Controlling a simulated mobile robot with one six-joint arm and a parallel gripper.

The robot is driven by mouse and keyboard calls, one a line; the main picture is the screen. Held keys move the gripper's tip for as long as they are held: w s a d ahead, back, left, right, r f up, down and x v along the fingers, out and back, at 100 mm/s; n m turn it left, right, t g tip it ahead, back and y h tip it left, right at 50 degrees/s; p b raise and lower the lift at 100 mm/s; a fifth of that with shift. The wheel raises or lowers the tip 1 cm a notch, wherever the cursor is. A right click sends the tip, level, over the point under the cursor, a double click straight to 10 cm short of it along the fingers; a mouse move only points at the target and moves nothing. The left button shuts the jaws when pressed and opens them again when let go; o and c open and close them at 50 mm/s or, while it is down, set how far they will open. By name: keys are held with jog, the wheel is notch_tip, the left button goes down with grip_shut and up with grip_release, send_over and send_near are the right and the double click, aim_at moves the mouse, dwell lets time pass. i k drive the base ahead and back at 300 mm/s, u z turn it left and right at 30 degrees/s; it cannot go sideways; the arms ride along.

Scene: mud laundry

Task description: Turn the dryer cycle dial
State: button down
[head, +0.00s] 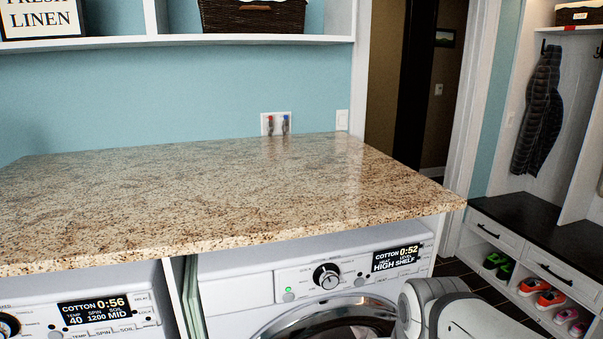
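The dryer (235,285) is the white machine on the right under the counter. Its display (397,258) reads COTTON 0:52 and HIGH SHELF. The dryer's cycle dial (327,276) is a round dark knob with a silver front, left of the display. A small green light shows to the left of the dial. Part of the dryer's round door (335,325) shows below. A white and grey link of my arm stands in front of the dryer's lower right. My gripper is out of view, so nothing of mine is seen touching the dial.
A speckled granite counter (200,195) overhangs both machines, its front edge above the dryer panel. The washer (90,280) at left shows COTTON 0:56 and has its own dial (8,325). A bench with shoe cubbies (540,265) stands at right, past a doorway and dark floor.

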aim_at(326, 276)
jog(key=u, duration=0.7)
jog(key=k, duration=1.2)
jog(key=z, duration=0.65)
jog(key=i, duration=1)
jog(key=z, duration=0.05)
